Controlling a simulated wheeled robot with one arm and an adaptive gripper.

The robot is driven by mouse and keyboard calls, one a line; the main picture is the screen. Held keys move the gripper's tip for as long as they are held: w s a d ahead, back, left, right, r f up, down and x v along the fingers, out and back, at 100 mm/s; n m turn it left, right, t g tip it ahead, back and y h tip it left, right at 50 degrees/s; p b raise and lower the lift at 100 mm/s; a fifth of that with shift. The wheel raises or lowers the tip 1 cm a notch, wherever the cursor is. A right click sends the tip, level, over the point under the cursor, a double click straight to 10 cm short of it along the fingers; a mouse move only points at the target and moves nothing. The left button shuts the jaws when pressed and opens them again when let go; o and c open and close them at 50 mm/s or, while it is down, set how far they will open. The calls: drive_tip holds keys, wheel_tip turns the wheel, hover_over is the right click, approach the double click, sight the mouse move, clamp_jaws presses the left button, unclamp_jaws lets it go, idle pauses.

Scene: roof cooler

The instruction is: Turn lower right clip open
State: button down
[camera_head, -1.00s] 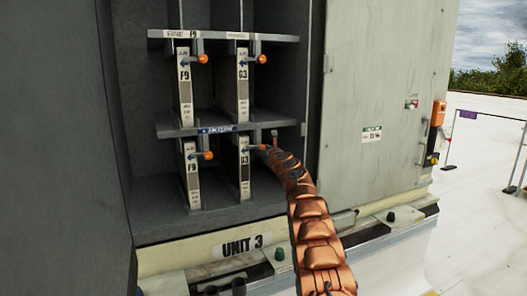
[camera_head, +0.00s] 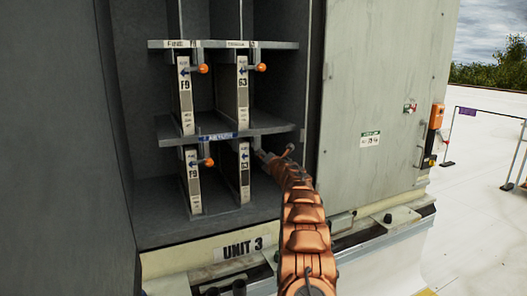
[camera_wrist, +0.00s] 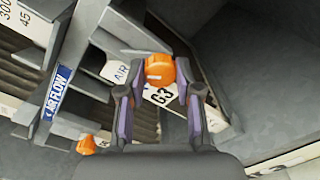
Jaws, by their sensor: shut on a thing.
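The lower right clip has an orange knob (camera_wrist: 159,69) on a grey bar, in front of the filter marked G3 (camera_wrist: 160,97). My gripper (camera_wrist: 158,84) is shut on this knob, with one dark finger on each side of it. In the head view, my gripper (camera_head: 264,157) is at the right edge of the lower right G3 filter (camera_head: 244,172), just below the middle shelf. The knob is hidden there behind my gripper.
Other orange clip knobs show at lower left (camera_head: 209,162), upper left (camera_head: 203,68) and upper right (camera_head: 261,67). The middle shelf (camera_head: 270,124) lies just above my gripper. The cabinet's right panel (camera_head: 385,100) stands beside my arm.

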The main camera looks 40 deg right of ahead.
drive_tip(key=shift+m+y+p, duration=0.3)
drive_tip(key=shift+m+p, duration=1.4)
drive_tip(key=shift+m, duration=1.7)
drive_tip(key=c, duration=0.8)
unclamp_jaws()
drive_tip(key=shift+s+f, duration=0.1)
drive_tip(key=shift+v, duration=5.9)
